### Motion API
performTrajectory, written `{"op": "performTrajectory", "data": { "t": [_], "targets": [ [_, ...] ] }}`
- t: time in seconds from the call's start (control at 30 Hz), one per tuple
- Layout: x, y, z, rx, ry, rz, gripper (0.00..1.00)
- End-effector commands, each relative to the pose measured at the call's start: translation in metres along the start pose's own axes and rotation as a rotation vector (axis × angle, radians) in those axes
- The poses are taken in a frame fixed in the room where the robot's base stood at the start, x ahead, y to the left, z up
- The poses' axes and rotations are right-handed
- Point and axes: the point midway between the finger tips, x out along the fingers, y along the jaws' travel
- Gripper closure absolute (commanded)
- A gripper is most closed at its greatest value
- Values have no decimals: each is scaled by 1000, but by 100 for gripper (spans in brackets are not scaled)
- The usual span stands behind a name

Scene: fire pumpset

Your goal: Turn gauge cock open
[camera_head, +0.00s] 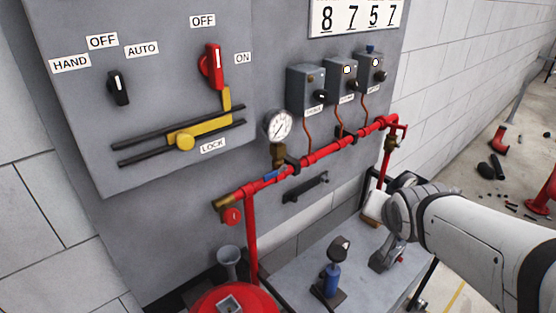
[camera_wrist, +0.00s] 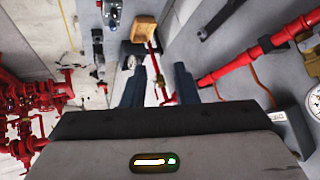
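A round white pressure gauge (camera_head: 278,125) stands above the red pipe (camera_head: 325,152) on the grey panel. Below it is a brass fitting (camera_head: 277,156), with a blue lever (camera_head: 272,176) lying along the pipe. Which of these is the gauge cock's handle is too small to tell.
A brass valve (camera_head: 390,144) hangs at the pipe's right end. A dark handle bar (camera_head: 306,187) sits on the panel below the pipe. A blue device (camera_head: 331,279) stands on the grey bench. Three grey boxes, a red lever (camera_head: 212,67) and a yellow slide (camera_head: 190,137) are higher up.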

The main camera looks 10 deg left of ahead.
Motion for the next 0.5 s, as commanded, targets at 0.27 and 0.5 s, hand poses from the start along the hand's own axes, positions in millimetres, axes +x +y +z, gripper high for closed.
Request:
{"op": "performTrajectory", "data": {
  "t": [0.27,0.5],
  "targets": [
    [66,-106,-16,368,157,-497,74],
    [68,-186,12,636,-56,-938,74]
  ]
}}
